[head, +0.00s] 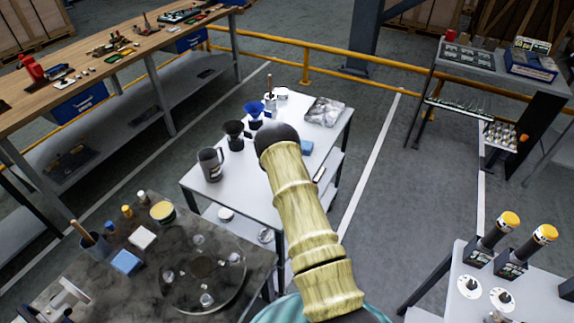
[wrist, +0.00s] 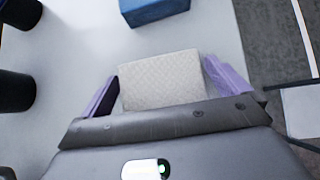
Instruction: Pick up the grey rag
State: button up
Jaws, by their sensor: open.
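A pale grey, textured folded rag (wrist: 160,80) lies on the white top of a small cart in the wrist view. My gripper (wrist: 162,71) is open, with one purple finger at each side of the rag. The rag's near edge is hidden behind the dark gripper body. I cannot tell whether the fingers touch it. In the head view my arm reaches over the white cart (head: 245,187) and hides the gripper and the rag.
A blue block (wrist: 155,10) lies just beyond the rag; it also shows in the head view (head: 306,148). A grey jug (head: 211,165), a dark funnel (head: 234,131), a blue funnel (head: 254,109) and a tray (head: 325,111) share the cart.

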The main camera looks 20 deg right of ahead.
dwell(0.5)
jog(key=c, duration=0.8)
notch_tip(320, 180, up, 28)
jog(key=shift+b, duration=0.5)
